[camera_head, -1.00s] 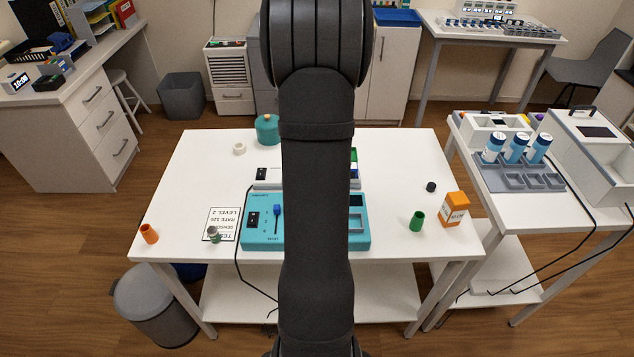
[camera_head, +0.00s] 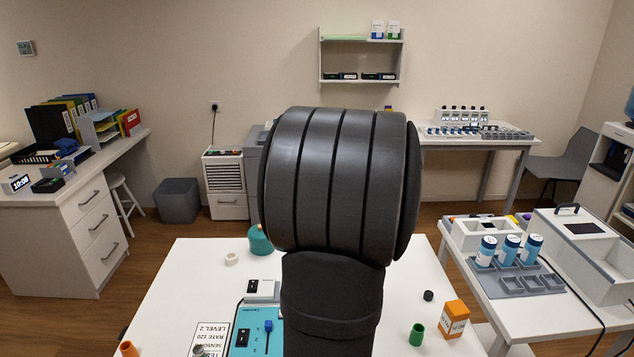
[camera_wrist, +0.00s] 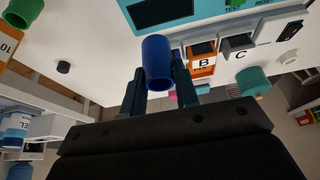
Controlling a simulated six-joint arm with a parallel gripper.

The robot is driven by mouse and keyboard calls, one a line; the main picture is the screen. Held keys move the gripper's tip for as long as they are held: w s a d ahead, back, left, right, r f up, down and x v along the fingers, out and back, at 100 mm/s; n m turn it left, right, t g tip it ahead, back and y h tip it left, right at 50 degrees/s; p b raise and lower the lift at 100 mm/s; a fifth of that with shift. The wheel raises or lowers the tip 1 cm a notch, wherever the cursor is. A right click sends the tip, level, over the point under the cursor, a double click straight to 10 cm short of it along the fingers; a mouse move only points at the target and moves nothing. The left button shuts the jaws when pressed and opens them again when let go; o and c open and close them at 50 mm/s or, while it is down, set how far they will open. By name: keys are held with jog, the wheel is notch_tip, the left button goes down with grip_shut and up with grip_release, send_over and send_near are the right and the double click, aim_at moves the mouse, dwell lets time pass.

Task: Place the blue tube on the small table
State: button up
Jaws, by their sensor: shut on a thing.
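The blue tube (camera_wrist: 157,64) is between the two fingers of my gripper (camera_wrist: 160,80) in the wrist view. My gripper is shut on it, and the tube's end sticks out past the fingertips. In the head view my own arm hides the gripper and the tube. A white table (camera_head: 190,285) stands in the middle of the head view, and a smaller-looking white table (camera_head: 480,290) stands at the right. I cannot tell for sure which is the small table.
The middle table holds a teal device (camera_head: 257,330), a teal container (camera_head: 260,241), a green tube (camera_head: 416,334), an orange box (camera_head: 454,319) and an orange tube (camera_head: 128,349). The right table holds a grey rack (camera_head: 515,284) with blue-and-white bottles and an open-topped box (camera_head: 590,250).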

jog(key=w+a+f, duration=0.4)
jog(key=w+a, duration=0.1)
jog(key=a, duration=0.5)
jog(key=s+d+r, duration=0.1)
jog(key=d, duration=0.2)
jog(key=s+d+r, duration=0.1)
jog(key=s+d, duration=0.1)
jog(key=d, duration=0.1)
jog(key=s+d+r, duration=0.2)
jog(key=d, duration=0.2)
jog(key=shift+r, duration=0.1)
jog(key=w+a+f, duration=0.2)
jog(key=a, duration=0.1)
jog(key=w+a+f, duration=0.1)
jog(key=a+f, duration=0.1)
jog(key=a, duration=0.1)
jog(key=w+a+f, duration=0.2)
jog(key=a, duration=0.1)
jog(key=shift+w+a+f, duration=0.2)
jog(key=shift+w+f, duration=0.15)
jog(key=shift+f, duration=2.05)
jog(key=shift+f, duration=0.1)
jog(key=o, duration=1)
